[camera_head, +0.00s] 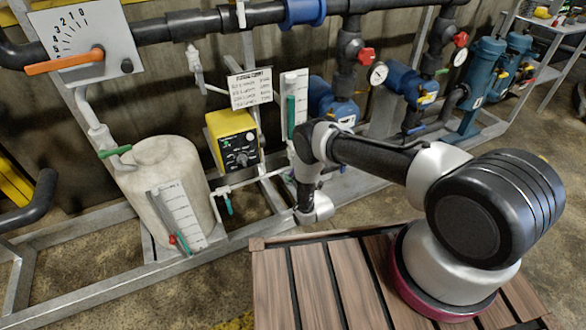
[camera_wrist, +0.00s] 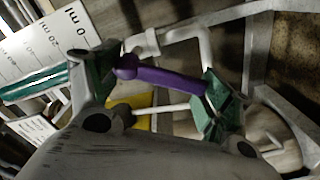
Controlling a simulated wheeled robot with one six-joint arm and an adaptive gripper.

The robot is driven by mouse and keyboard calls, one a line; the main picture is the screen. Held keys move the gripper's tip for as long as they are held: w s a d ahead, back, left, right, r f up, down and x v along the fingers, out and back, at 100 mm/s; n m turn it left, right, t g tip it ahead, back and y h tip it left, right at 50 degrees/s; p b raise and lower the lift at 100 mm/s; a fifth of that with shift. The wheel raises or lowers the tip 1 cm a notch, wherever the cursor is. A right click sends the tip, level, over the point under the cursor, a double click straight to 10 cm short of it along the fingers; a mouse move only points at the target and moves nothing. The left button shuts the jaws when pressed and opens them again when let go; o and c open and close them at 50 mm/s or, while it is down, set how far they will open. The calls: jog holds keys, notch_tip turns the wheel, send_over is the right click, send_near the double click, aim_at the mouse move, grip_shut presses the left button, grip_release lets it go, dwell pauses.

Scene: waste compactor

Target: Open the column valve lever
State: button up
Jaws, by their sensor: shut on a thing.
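The purple valve lever (camera_wrist: 165,79) lies lengthwise between the two green-padded fingertips of my gripper (camera_wrist: 155,88) in the wrist view. My gripper is shut on it, with one pad at each end. The lever's rounded left end is beside the left pad. The calibration column shows as a white graduated scale (camera_wrist: 48,42) with a green tube at the left of the wrist view. In the head view the column (camera_head: 294,102) stands just behind my wrist. My arm hides the lever there and mostly hides my gripper.
A yellow dosing pump (camera_head: 232,140) and a white tank (camera_head: 165,185) stand left of my arm. White piping (camera_wrist: 180,30) runs close behind the lever. Blue pump parts (camera_head: 402,84) and a metal frame are at the right.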

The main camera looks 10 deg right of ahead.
jog(key=n, duration=0.3)
jog(key=shift+w+d+f+n, duration=0.15)
jog(key=shift+d+f+n, duration=0.15)
jog(key=shift+d, duration=0.1)
jog(key=shift+w+d+f+n, duration=0.1)
jog(key=shift+d+n, duration=0.1)
jog(key=shift+n, duration=0.6)
jog(key=shift+d+f+n, duration=0.1)
jog(key=shift+d+n, duration=0.05)
jog(key=shift+n, duration=0.65)
jog(key=o, duration=1.4)
jog(key=shift+o, duration=0.2)
jog(key=shift+d, duration=0.1)
jog(key=v, duration=1.2)
